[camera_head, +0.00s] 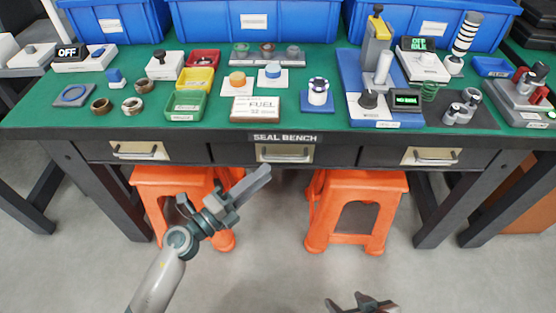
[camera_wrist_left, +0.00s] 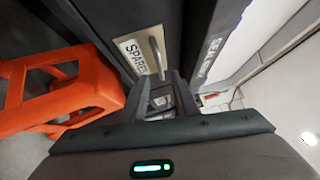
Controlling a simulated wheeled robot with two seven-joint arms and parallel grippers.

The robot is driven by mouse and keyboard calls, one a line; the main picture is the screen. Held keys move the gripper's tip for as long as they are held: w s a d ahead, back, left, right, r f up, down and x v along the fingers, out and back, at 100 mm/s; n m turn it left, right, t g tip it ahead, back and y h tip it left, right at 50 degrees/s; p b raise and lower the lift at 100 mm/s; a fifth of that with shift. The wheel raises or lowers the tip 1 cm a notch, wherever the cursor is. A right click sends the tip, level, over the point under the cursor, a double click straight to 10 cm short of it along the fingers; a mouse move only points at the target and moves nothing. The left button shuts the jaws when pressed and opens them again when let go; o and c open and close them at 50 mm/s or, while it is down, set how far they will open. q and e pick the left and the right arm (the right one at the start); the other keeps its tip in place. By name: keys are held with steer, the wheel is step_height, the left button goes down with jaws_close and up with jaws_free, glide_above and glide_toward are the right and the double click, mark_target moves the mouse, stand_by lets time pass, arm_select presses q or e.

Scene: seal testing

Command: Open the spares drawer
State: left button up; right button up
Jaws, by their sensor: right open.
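The spares drawer (camera_wrist_left: 135,52) fills the upper middle of the left wrist view, with its SPARES label and a metal bar handle (camera_wrist_left: 156,54). In the head view it is the middle drawer (camera_head: 285,153) under the SEAL BENCH sign, and it looks closed. My left gripper (camera_head: 262,174) is just in front of and below this drawer, left of its handle's middle. In the left wrist view its fingers (camera_wrist_left: 163,80) are apart, pointing towards the handle, with no grip on it seen. My right gripper (camera_head: 363,303) is open and empty at the bottom edge, away from the bench.
Two other closed drawers, left (camera_head: 138,150) and right (camera_head: 430,157), flank the middle one. Orange stools stand below the bench, left (camera_head: 160,185) and right (camera_head: 345,182), with free floor between them. Bins, parts and devices crowd the green bench top (camera_head: 225,128).

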mark_target(278, 163)
arm_select(q)
steer(key=shift+x, duration=3.15)
jaws_close()
